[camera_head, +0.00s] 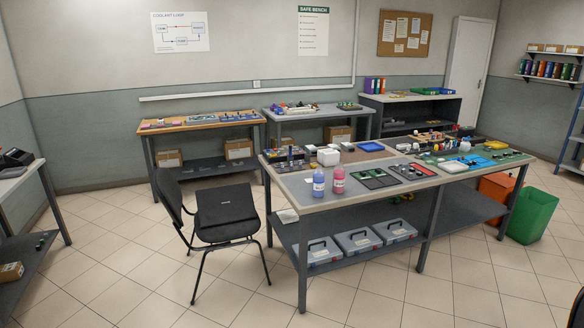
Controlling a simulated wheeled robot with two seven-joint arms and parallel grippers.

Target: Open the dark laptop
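A dark flat slab with a small light mark, which looks like the closed dark laptop (226,206), lies on the seat of a black chair (168,194) left of the middle. Its hinge side is too small to tell. Neither of my grippers shows in the head view.
A large grey workbench (297,193) with bottles, trays and small parts stands right of the chair. Benches line the back wall. A grey table (20,178) stands at the left edge. Green and orange bins (533,215) stand at right. The tiled floor (150,270) in front is clear.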

